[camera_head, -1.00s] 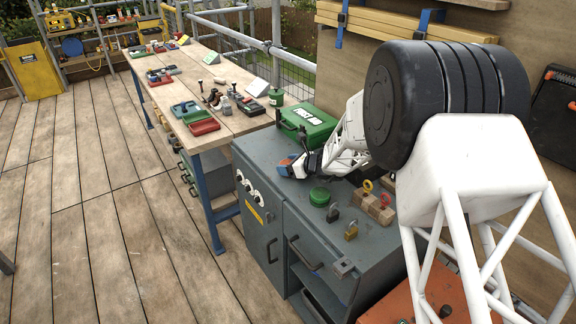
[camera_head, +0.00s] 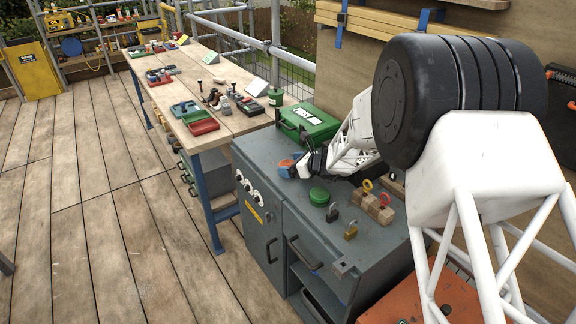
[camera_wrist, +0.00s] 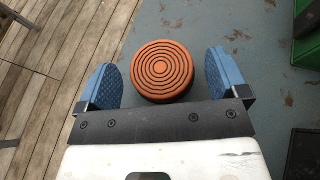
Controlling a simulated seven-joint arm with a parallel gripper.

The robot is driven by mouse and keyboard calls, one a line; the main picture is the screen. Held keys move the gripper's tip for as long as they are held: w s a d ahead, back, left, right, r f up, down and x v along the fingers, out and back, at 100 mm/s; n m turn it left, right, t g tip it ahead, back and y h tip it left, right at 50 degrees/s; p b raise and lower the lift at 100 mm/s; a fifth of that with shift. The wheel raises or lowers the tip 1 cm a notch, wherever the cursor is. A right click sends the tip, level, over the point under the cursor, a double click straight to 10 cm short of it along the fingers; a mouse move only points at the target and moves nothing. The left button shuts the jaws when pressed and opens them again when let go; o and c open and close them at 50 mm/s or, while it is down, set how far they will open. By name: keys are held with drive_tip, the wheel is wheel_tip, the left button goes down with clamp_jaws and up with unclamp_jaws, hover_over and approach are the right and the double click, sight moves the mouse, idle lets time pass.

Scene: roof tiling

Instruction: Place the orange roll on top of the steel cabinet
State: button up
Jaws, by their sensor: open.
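The orange roll (camera_wrist: 162,71), a round disc with dark concentric rings on its face, rests on the grey-blue top of the steel cabinet (camera_wrist: 230,120), which also shows in the head view (camera_head: 262,160). My gripper (camera_wrist: 163,84) is open, its two blue pads to the left and right of the roll with a gap on each side. In the head view my gripper (camera_head: 293,168) is low over the cabinet's far left part, and the roll is small and partly hidden there by the fingers.
A green case (camera_head: 309,122) stands behind my gripper. A green round tin (camera_head: 319,196), padlocks (camera_head: 351,231) and a wooden block with rings (camera_head: 374,206) are on the cabinet's nearer part. A long workbench (camera_head: 215,115) with trays extends beyond. Wooden decking lies left.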

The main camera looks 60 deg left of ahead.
drive_tip(key=shift+v, duration=2.85)
drive_tip(key=shift+w+d+r, duration=0.15)
drive_tip(key=shift+d+r, duration=0.05)
drive_tip(key=w+d+r+n+t+h, duration=0.15)
drive_tip(key=w+d+r, duration=0.35)
drive_tip(key=d, duration=0.5)
drive_tip(key=w+d+r+n+h, duration=0.1)
drive_tip(key=w+d+r+n, duration=0.15)
drive_tip(key=d+r, duration=0.7)
drive_tip(key=d+r+n+t+h, duration=0.1)
drive_tip(key=d+r+n, duration=0.15)
drive_tip(key=d, duration=0.85)
drive_tip(key=d+r+n+t+h, duration=0.1)
drive_tip(key=d+r, duration=0.2)
drive_tip(key=d, duration=0.9)
drive_tip(key=s+d+r+n+t+h, duration=0.1)
drive_tip(key=s+d, duration=0.6)
drive_tip(key=d, duration=0.7)
drive_tip(key=s+d+r+n+t+h, duration=0.1)
drive_tip(key=s+d+h, duration=0.3)
drive_tip(key=s+d, duration=0.4)
drive_tip(key=s+d+r+n+t+h, duration=0.1)
drive_tip(key=s+d, duration=0.7)
drive_tip(key=d, duration=1.2)
drive_tip(key=n+t+h, duration=0.1)
drive_tip(key=n+h, duration=0.1)
drive_tip(key=shift+s+d+n, duration=0.2)
drive_tip(key=shift+d+n, duration=0.1)
drive_tip(key=shift+n, duration=0.05)
